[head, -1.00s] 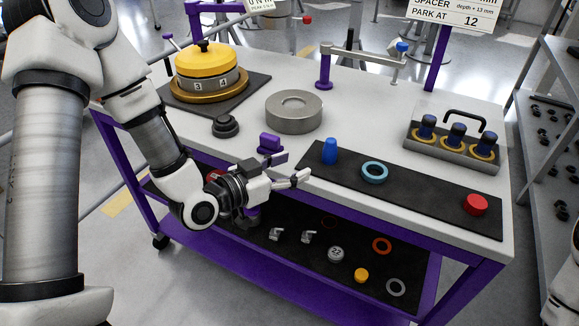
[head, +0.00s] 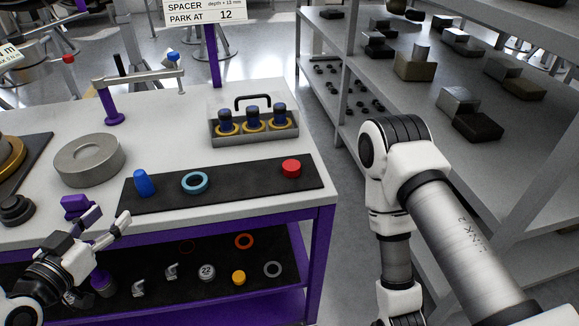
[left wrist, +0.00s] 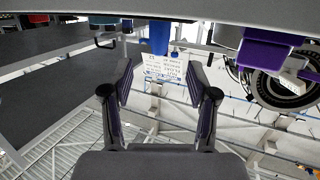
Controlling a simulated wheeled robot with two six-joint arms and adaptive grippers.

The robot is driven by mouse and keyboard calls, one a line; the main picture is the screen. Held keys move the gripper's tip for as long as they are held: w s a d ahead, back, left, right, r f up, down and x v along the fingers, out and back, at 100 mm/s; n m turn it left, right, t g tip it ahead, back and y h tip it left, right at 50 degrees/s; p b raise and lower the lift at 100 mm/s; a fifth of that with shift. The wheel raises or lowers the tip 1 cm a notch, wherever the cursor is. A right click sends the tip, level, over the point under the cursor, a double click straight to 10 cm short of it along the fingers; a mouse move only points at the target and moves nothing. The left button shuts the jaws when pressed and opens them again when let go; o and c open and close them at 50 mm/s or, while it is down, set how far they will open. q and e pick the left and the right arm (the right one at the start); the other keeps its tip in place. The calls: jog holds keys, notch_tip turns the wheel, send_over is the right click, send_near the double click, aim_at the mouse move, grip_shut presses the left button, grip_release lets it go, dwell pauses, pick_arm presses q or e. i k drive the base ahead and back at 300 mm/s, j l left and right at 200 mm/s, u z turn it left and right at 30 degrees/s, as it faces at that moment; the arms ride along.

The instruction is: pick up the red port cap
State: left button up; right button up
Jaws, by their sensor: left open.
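The red port cap (head: 291,168) sits at the right end of a black mat (head: 235,190) on the bench top in the head view. My left gripper (head: 110,217) is open and empty at the bench's front edge, left of the mat and well apart from the cap. The left wrist view shows its two fingers (left wrist: 160,85) spread with nothing between them. I cannot make out the red cap in that view. My right arm shows at the right of the head view, but its gripper is out of frame.
A blue plug (head: 144,183) and a blue ring (head: 195,182) share the mat. Behind them stand a caddy (head: 255,136), a grey disc (head: 89,160) and a purple post (head: 113,118). A lower shelf holds small parts. Grey shelving (head: 440,90) stands at the right.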

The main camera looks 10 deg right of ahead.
aim_at(291, 168)
jog(key=k+l+z, duration=0.15)
jog(key=z, duration=0.2)
jog(key=k+l+z, duration=0.1)
jog(key=l+z, duration=0.3)
jog(key=k+l+z, duration=0.1)
jog(key=z, duration=0.25)
jog(key=l, duration=0.1)
